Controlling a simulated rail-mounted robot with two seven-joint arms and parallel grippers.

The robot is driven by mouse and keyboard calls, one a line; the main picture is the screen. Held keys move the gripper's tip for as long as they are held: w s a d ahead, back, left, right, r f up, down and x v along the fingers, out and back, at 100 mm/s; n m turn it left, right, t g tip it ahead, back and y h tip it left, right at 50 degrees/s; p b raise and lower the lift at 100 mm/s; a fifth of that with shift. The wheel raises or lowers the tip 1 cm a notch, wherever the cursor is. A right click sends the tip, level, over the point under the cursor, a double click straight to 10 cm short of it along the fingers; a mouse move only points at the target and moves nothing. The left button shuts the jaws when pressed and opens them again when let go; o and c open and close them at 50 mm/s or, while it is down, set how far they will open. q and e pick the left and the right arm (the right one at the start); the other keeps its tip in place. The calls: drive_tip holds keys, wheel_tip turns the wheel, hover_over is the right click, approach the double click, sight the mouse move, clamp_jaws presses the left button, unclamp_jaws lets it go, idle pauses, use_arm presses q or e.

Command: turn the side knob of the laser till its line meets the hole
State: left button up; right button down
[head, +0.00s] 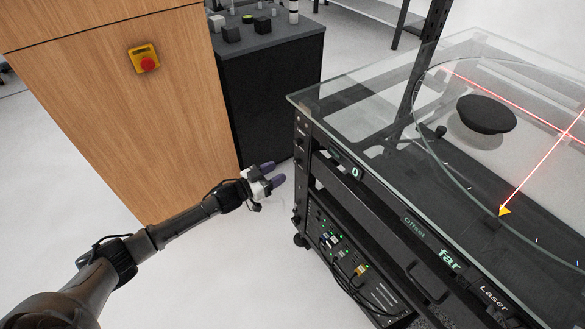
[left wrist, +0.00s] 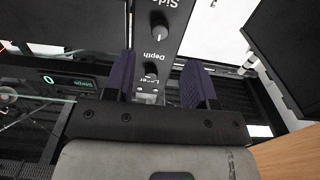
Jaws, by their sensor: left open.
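My left gripper (head: 272,174) is open and empty, with purple fingers, left of the glass-topped cart's corner post. In the left wrist view its fingers (left wrist: 160,82) point at a black panel. A dark round knob (left wrist: 159,26) sits just under the word "Side" and another knob (left wrist: 150,69) just under "Depth"; both show between or beyond the fingertips, with no contact visible. A red laser line (head: 535,168) runs from a yellow triangle (head: 504,211) up to the right and crosses a second red line (head: 500,90). I cannot make out the hole. My right gripper is out of view.
The glass top (head: 345,100) carries a black disc (head: 487,114). A wooden cabinet (head: 120,110) with a red emergency button (head: 147,64) stands left. A dark cabinet (head: 268,95) stands behind. Floor before the cart is clear.

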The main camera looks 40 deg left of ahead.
sight(295, 163)
use_arm(q)
drive_tip(key=shift+b+x, duration=1.45)
drive_tip(key=shift+x, duration=2.05)
